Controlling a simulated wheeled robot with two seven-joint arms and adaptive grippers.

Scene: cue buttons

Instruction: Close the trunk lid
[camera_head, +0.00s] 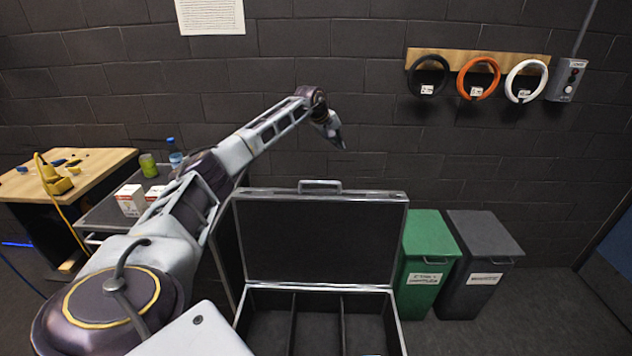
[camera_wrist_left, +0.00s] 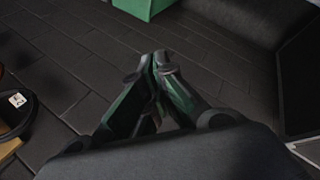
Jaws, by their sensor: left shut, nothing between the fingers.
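The trunk stands open in the head view, its dark lid (camera_head: 320,240) upright with a metal rim and a handle (camera_head: 319,186) on the top edge. Its base (camera_head: 315,325) has dividers and looks empty where it shows; its near part is cut off by the frame. My left arm reaches over from the left, and my left gripper (camera_head: 340,142) is shut and empty, above and behind the lid's top edge, to the right of the handle, apart from it. The left wrist view shows the shut fingers (camera_wrist_left: 160,62). My right gripper is not in view.
A green bin (camera_head: 428,260) and a dark grey bin (camera_head: 482,262) stand right of the trunk. Cable rings (camera_head: 478,78) hang on the brick wall behind.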

